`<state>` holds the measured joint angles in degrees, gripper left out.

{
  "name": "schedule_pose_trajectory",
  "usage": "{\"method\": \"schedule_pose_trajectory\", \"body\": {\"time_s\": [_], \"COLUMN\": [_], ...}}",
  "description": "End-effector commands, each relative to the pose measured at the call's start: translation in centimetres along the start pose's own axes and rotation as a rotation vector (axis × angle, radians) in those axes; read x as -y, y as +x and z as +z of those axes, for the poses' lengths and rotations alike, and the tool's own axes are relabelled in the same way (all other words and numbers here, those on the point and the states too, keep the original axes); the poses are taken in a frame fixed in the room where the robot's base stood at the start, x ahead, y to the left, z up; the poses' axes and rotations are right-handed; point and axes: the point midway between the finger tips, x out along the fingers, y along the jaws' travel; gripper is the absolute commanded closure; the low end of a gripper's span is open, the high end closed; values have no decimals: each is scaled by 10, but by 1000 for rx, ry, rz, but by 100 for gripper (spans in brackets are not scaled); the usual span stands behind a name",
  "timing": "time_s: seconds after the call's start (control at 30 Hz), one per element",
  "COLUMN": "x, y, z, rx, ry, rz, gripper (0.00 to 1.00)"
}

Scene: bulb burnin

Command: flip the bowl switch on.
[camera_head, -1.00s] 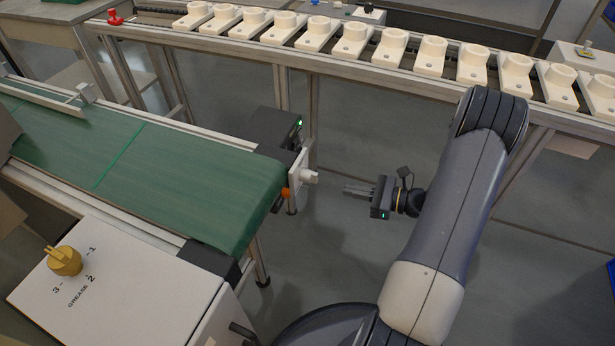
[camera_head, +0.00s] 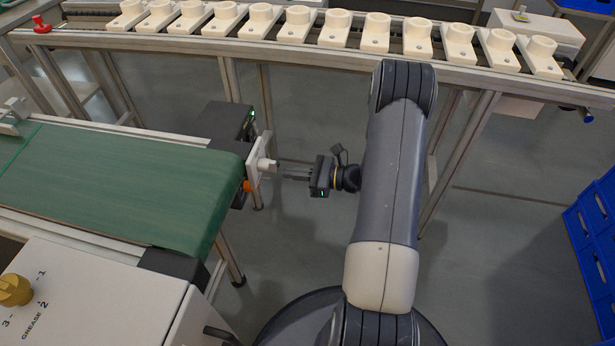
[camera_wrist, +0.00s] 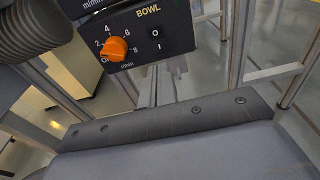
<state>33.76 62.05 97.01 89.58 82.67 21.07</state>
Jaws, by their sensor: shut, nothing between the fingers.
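In the wrist view, a dark control panel (camera_wrist: 176,28) is labelled BOWL. It carries an orange dial (camera_wrist: 116,49) and, to its right, a black switch (camera_wrist: 156,40) marked O above and I below. I cannot tell which way the switch is set. In the head view, my gripper (camera_head: 285,175) is shut and empty, its thin fingers pointing left. The fingertips are near a white knob-like part (camera_head: 266,165) at the conveyor's end, and I cannot tell whether they touch. The fingers do not show clearly in the wrist view.
The green conveyor (camera_head: 120,190) lies to the left. A white box (camera_head: 95,300) with a yellow GREASE knob (camera_head: 15,290) stands in front of it. A rail with several cream holders (camera_head: 375,35) runs across the back. Blue crates (camera_head: 592,235) stand at right; the floor between is clear.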

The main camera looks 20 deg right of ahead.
Motion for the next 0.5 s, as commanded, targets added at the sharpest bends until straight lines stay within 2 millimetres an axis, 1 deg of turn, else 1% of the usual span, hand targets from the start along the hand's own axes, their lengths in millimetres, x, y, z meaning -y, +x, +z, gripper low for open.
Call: {"method": "schedule_pose_trajectory", "body": {"time_s": [0.03,0.2,0.33,0.5], "x": [-1,-1,-1,0], "y": [12,43,59,70], "z": [-3,-3,-2,-1], "rx": [0,0,0,-1], "ry": [-1,0,-1,0], "rz": [5,4,3,0], "gripper": [100,100,100,100]}}
